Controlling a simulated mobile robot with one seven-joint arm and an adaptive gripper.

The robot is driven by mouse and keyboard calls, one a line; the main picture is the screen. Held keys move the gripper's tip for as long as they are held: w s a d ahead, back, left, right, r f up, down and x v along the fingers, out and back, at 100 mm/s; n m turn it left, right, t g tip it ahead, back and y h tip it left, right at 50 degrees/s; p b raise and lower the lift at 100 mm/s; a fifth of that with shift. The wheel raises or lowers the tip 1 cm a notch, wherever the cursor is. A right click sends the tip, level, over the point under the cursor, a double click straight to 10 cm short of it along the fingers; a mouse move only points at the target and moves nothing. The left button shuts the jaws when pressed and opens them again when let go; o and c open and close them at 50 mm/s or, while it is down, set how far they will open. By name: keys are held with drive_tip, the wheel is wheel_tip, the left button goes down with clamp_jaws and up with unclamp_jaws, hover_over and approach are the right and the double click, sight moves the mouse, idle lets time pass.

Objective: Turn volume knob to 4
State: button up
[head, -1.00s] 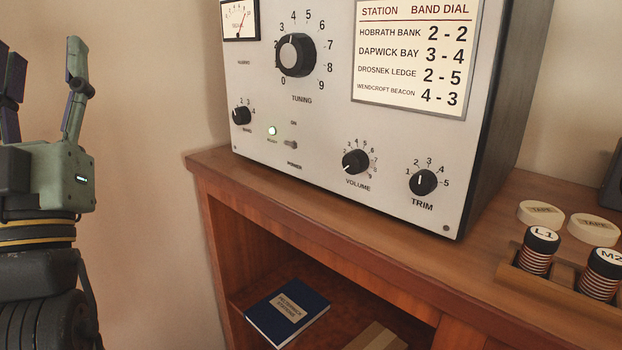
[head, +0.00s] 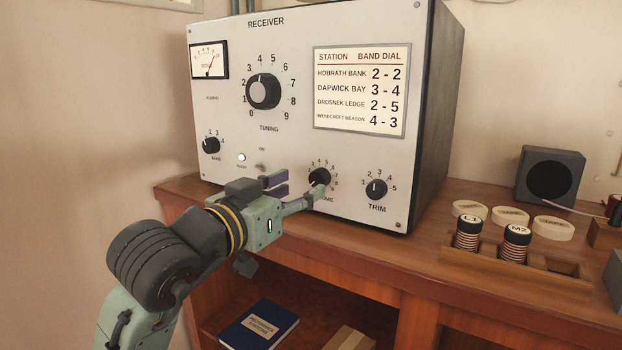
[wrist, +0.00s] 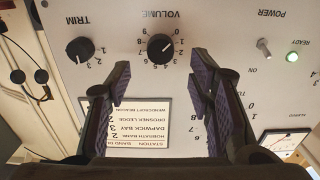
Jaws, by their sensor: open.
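The black volume knob (head: 320,177) is at the lower middle of the receiver's front panel. My gripper (head: 298,187) is open at the panel, with one finger partly in front of the knob's lower edge in the head view. In the wrist view my gripper (wrist: 162,75) has its fingertips on either side below the knob, with nothing between them. I see no clear contact with the knob.
The trim knob (head: 376,189) is close on the right of the volume knob. The power switch (wrist: 263,46) and green ready lamp (head: 241,157) are on the other side. The wooden shelf edge (head: 400,261) runs below the receiver. A coil rack (head: 490,268) stands to the right.

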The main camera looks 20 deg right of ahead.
sight(316, 179)
drive_tip(key=x, duration=0.5)
drive_tip(key=shift+c, duration=0.5)
drive_tip(key=c, duration=1)
drive_tip(key=shift+c, duration=0.2)
